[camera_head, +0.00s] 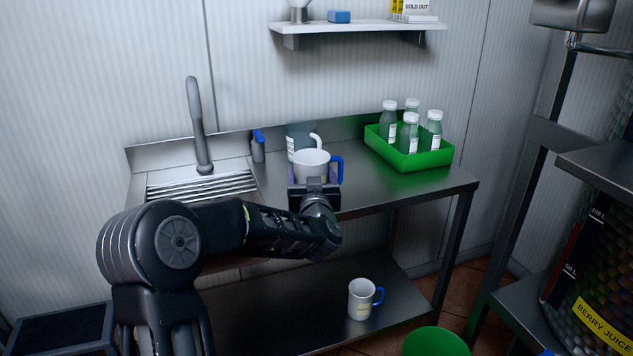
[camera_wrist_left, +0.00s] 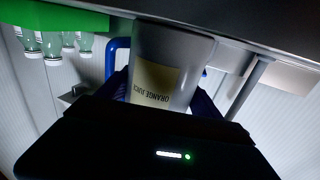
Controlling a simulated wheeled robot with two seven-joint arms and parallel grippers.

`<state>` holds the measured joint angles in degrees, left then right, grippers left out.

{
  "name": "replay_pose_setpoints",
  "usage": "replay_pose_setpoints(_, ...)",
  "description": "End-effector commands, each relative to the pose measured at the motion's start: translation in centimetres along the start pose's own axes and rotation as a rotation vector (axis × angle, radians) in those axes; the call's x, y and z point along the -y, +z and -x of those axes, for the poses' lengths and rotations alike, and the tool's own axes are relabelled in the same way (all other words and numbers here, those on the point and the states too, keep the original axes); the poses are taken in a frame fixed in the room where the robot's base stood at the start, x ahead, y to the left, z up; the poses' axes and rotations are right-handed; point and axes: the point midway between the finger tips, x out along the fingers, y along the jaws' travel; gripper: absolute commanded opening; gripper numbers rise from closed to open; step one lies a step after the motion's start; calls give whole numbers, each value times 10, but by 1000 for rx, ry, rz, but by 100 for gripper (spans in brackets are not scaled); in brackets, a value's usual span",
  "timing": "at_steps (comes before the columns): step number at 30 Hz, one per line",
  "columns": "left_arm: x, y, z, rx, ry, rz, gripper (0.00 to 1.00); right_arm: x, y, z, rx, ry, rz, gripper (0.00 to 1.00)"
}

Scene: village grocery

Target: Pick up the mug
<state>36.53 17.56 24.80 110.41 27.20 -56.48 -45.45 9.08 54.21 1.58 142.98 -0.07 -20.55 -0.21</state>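A white mug (camera_head: 311,161) with a blue handle is at the steel worktop, at the middle of the head view. In the left wrist view, which is upside down, the mug (camera_wrist_left: 178,60) shows a yellowish "ORANGE JUICE" label. My left gripper (camera_head: 314,180) reaches it from the front, with one finger on each side. In the wrist view the fingers (camera_wrist_left: 163,95) lie close along its sides, with no clear gap. I cannot tell whether they press on it, or whether its base touches the worktop. My right gripper is not in view.
A grey mug (camera_head: 297,136) with a white handle stands just behind. A green crate (camera_head: 410,159) of bottles is to the right, the sink (camera_head: 200,186) and tap to the left. Another white mug (camera_head: 361,299) with a blue handle stands on the lower shelf. Some worktop right of centre is clear.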

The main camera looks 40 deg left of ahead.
Motion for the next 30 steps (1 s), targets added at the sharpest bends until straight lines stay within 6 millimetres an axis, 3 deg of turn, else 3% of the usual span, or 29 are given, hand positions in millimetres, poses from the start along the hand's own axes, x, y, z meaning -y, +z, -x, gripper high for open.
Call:
replay_pose_setpoints(16, 0, 0, 0, 0, 0, 0, 22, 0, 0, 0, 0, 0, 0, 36)
replay_pose_setpoints(30, 0, -5, 0, -3, -1, 0, 21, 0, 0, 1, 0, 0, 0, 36)
